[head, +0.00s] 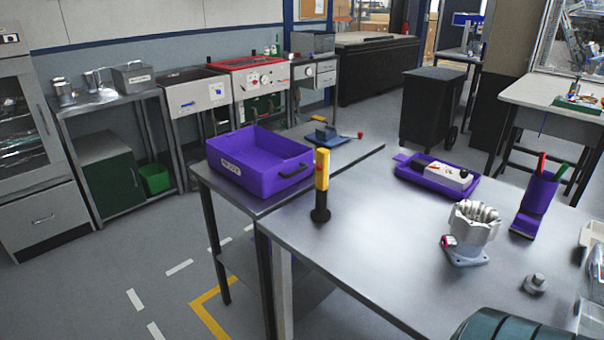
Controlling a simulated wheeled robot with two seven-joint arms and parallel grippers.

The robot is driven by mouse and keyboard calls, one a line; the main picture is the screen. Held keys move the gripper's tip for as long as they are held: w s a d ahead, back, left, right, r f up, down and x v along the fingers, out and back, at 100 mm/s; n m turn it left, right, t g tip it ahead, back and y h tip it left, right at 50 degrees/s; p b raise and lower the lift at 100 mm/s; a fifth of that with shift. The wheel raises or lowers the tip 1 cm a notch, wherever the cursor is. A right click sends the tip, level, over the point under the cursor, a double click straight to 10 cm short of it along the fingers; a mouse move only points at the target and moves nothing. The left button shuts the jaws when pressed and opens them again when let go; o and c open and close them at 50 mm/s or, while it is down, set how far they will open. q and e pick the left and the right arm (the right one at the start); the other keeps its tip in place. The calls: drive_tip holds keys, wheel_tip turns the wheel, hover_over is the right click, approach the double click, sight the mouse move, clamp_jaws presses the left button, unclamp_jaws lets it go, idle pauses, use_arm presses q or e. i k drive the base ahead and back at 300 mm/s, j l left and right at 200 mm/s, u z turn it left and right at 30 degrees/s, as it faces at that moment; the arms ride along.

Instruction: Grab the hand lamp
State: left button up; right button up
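The hand lamp (321,172) appears to be the yellow and black stick-shaped thing. It stands upright on its dark round base at the left edge of the metal table (372,250) in front of me. Its yellow upper part has a small red-orange mark. Nothing is touching its body. Neither of my grippers shows in the head view.
A purple bin (283,187) stands just behind and left of the lamp. Rightward are a purple tray (410,176), a metal housing (470,225), a purple holder (537,197) and a small metal part (535,284). The table between lamp and housing is clear.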

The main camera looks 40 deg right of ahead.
sight(320, 213)
drive_tip(key=i+z, duration=0.15)
drive_tip(key=i, duration=0.7)
drive_tip(key=z, duration=2.1)
